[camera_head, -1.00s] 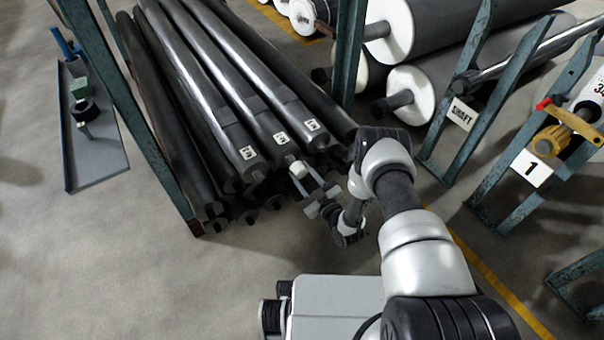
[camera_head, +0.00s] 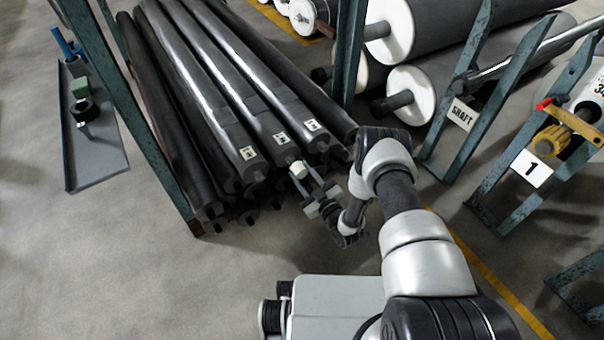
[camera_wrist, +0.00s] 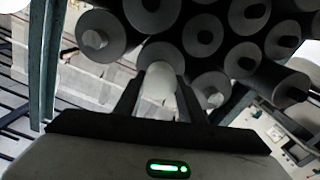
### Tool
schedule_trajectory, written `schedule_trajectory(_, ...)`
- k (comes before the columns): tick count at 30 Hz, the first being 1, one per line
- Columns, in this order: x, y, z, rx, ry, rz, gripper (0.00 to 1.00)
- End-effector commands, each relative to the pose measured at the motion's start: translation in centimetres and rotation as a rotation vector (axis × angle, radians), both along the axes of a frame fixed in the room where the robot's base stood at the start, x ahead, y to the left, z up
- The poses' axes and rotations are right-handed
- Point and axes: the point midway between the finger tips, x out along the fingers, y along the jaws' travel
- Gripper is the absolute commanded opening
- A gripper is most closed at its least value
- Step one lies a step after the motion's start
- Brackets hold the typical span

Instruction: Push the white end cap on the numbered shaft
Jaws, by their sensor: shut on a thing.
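The white end cap (camera_head: 298,169) is a short pale cylinder at the front ends of the stacked dark shafts. My gripper (camera_head: 307,176) is shut on it from the front. In the wrist view the cap (camera_wrist: 159,80) sits between the two dark fingers, in line with the end of a grey shaft (camera_wrist: 160,54). Whether the cap touches that shaft or is partly on it, I cannot tell. The middle labelled shaft (camera_head: 262,122) ends close behind the cap. Its white label (camera_head: 281,138) is too small to read surely.
Other labelled shafts lie on both sides, with more stacked below. Teal rack posts (camera_head: 347,60) stand close on the right and left (camera_head: 140,115). A "SHAFT" sign (camera_head: 462,114) and a "1" sign (camera_head: 531,169) hang on the right racks. The floor at front left is clear.

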Motion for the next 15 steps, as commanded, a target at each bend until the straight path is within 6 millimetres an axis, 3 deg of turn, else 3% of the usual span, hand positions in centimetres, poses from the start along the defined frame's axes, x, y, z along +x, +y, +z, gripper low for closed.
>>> schedule_trajectory(15, 1.3, 0.9, 0.0, 0.001, 0.0, 0.0, 0.15)
